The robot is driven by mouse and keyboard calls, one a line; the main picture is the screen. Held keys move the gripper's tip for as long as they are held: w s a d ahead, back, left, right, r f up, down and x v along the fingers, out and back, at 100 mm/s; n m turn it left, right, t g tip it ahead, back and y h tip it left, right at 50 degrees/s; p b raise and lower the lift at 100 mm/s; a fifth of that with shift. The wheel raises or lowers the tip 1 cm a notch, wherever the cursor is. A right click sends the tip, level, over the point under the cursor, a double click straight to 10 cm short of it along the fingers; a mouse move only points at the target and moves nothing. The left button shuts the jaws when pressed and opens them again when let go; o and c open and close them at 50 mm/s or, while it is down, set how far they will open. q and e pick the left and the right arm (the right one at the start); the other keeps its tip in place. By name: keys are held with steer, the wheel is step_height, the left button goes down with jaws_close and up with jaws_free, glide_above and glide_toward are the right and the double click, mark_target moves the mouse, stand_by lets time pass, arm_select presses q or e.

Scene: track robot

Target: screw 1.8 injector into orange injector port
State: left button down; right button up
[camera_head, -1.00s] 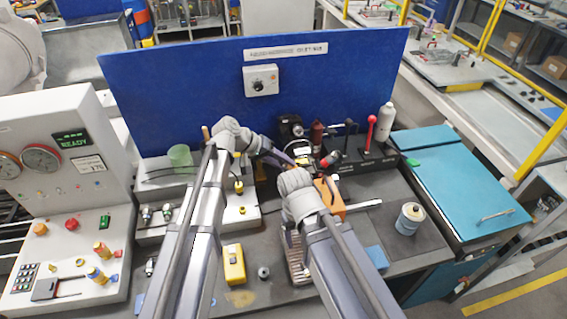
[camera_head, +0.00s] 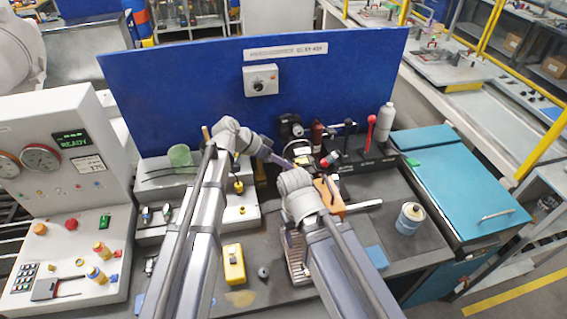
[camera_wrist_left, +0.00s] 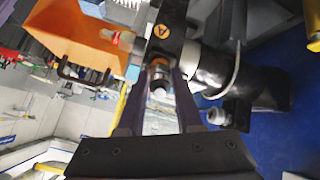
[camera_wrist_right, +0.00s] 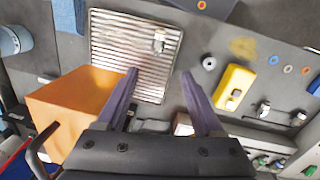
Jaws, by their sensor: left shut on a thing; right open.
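My left gripper (camera_wrist_left: 160,95) is shut on the injector (camera_wrist_left: 158,84), a small part with a whitish end, in the left wrist view. The injector's far end is at an orange-ringed port (camera_wrist_left: 158,63) on a black block (camera_wrist_left: 171,20); I cannot tell how deep it sits. In the head view the left gripper (camera_head: 285,161) points at the dark fixture near the blue panel, and the injector is too small to make out. My right gripper (camera_wrist_right: 160,82) is open and empty above the bench, beside an orange box. In the head view its fingers are hidden by my arm.
The orange box (camera_wrist_right: 72,105) stands close to the right gripper. A ribbed metal tray (camera_wrist_right: 130,75) holds a small silver part (camera_wrist_right: 158,42). A yellow box (camera_head: 234,264) lies on the front bench. The blue panel (camera_head: 180,95) closes the back. A can (camera_head: 410,218) stands at right.

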arm_select(q)
steer(key=m, duration=0.5)
steer(key=shift+m, duration=0.3)
steer(key=m, duration=0.5)
steer(key=shift+m, duration=0.5)
steer(key=m, duration=1.1)
steer(key=shift+d, duration=0.1)
steer(key=c, duration=0.5)
jaws_free()
